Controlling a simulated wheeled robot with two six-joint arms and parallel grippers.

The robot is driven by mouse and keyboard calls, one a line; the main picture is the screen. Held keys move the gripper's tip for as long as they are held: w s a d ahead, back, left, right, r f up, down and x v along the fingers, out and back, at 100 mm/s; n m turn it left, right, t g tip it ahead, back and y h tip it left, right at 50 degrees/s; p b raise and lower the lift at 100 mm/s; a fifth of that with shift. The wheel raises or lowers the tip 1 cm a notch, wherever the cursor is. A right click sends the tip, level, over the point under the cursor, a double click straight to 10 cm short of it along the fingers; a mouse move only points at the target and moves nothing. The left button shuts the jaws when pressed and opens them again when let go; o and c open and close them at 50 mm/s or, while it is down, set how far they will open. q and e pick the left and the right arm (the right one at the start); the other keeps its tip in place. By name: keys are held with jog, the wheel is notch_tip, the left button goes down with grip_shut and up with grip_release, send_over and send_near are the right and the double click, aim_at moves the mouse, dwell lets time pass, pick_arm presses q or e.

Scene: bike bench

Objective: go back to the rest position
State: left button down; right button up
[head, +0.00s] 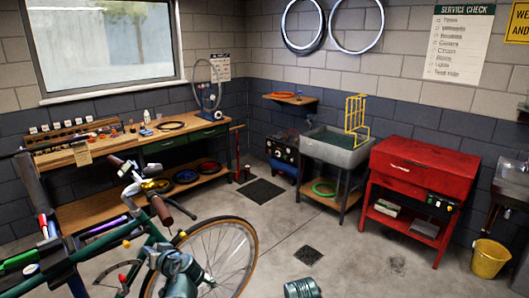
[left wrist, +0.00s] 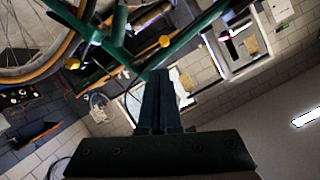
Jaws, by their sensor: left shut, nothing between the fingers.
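The green bike frame (left wrist: 117,53) crosses the top of that view, which is turned nearly upside down. Whether the fingers touch the frame cannot be told. My right gripper is not in view.
The bike's front wheel (head: 255,245) and handlebar grip (head: 161,210) fill the lower left. A wooden workbench (head: 110,152) stands behind. A grey sink (head: 338,152), red cabinet (head: 425,165) and yellow bucket (head: 490,259) stand right. The middle floor is mostly clear.

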pick_arm(q)
jog(key=s+d+f+m+g+h, duration=0.25)
jog(key=d+f, duration=0.35)
jog(key=d, duration=0.4)
jog(key=s+d+f+m+g+h, duration=0.2)
jog(key=s+d+f+h, duration=0.3)
jog(key=d, duration=0.5)
jog(key=s+d+f+m+g+h, duration=0.1)
jog(key=s+d+f+m+g, duration=0.1)
jog(key=s+d, duration=0.2)
jog(key=s+d+f+m+g+h, duration=0.1)
jog(key=s+d+f+m+h, duration=0.1)
jog(key=d, duration=0.8)
jog(key=shift+s+d+m+g, duration=0.3)
jog(key=shift+s+m, duration=0.25)
jog(key=shift+s, duration=0.65)
jog(key=shift+a, duration=0.1)
